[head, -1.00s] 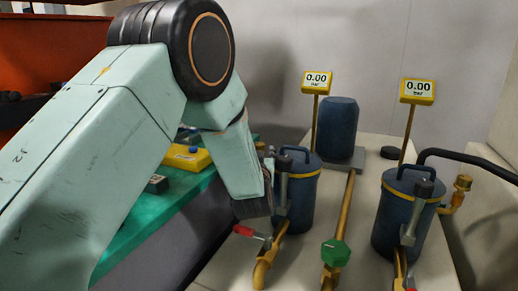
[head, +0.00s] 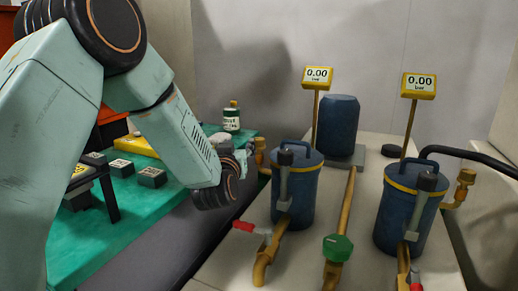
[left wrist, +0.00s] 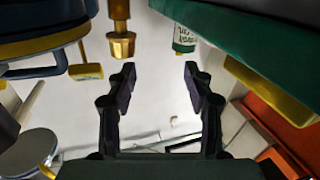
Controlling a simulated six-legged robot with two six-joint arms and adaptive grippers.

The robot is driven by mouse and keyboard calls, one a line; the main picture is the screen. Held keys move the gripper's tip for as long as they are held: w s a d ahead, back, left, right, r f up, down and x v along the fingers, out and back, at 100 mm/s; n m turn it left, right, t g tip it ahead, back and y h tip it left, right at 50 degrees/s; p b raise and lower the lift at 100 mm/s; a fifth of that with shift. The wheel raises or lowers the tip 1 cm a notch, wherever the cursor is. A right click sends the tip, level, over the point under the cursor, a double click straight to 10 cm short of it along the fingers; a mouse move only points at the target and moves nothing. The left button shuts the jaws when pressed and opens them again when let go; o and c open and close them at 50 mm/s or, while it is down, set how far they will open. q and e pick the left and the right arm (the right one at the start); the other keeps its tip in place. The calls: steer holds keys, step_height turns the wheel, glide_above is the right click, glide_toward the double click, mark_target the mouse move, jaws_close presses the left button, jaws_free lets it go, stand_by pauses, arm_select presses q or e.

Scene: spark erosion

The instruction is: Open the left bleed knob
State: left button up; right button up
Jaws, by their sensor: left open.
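The left bleed knob (head: 260,150) is a small brass fitting on the left side of the left blue canister (head: 297,190). In the left wrist view a brass knob (left wrist: 121,45) sits at the upper left, just beyond and left of the fingers. My left gripper (head: 246,157) is beside the knob in the head view, its fingers small and partly hidden by the wrist. In the left wrist view my left gripper (left wrist: 160,82) is open with nothing between its fingers. My right gripper is in neither view.
Gauges (head: 318,76) and (head: 419,84) read 0.00 bar. A red-handled valve (head: 250,229), a green knob (head: 337,248) and the right canister (head: 405,210) stand nearby. A green bench (head: 120,210) at left holds a bottle (head: 231,117) and dark blocks.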

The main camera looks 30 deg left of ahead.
mark_target(258, 143)
arm_select(q)
steer(key=d+m+h, duration=0.2)
steer(key=h, duration=0.1)
steer(key=d+m+t+h, duration=0.1)
steer(key=m, duration=0.1)
steer(key=shift+w+d+f, duration=0.2)
steer(key=shift+d+f, duration=0.1)
steer(key=w, duration=0.2)
steer(key=w+b, duration=0.1)
steer(key=w, duration=0.2)
steer(key=shift+w+a+f+b, duration=0.1)
steer(key=shift+w+a+b, duration=0.2)
steer(key=shift+a+b, duration=0.1)
steer(key=shift+w+a, duration=0.1)
steer(key=shift+w, duration=0.75)
steer(key=shift+c, duration=0.2)
jaws_close()
